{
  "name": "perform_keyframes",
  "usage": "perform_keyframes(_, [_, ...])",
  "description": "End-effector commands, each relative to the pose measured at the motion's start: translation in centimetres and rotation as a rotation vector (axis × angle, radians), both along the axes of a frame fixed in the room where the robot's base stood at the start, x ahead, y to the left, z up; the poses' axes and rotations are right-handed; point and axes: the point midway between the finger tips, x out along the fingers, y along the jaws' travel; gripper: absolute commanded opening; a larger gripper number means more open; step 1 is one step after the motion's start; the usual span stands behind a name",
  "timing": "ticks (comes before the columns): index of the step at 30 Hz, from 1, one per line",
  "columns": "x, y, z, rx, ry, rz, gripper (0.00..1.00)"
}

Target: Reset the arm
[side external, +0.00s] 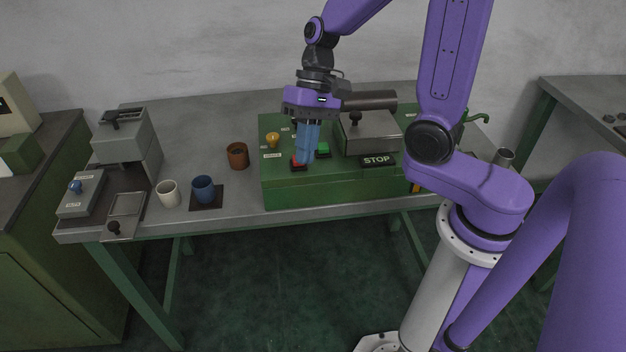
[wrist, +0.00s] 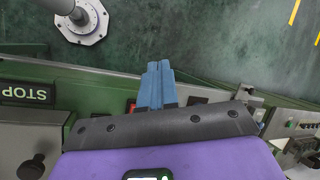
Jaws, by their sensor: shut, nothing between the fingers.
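My arm is purple. My gripper (side external: 304,160) has blue fingers that are closed together with nothing between them. In the side view it points down over the green machine (side external: 340,190), with the fingertips at or just above the red button (side external: 297,167); I cannot tell whether they touch. A green button (side external: 322,150) is just to the right of the fingers. In the wrist view, the closed fingers (wrist: 153,75) reach past the machine's edge in the picture, and a bit of the red button (wrist: 131,106) shows beside them.
On the machine are a yellow knob (side external: 272,139), a STOP sign (side external: 377,160) and a grey metal housing (side external: 370,132).

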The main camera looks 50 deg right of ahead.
Motion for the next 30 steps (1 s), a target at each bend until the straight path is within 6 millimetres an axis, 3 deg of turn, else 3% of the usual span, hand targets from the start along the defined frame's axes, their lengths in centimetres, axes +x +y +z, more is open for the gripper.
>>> perform_keyframes(30, [-10.9,-3.2,0.3,-0.216,-0.285,0.962,0.0])
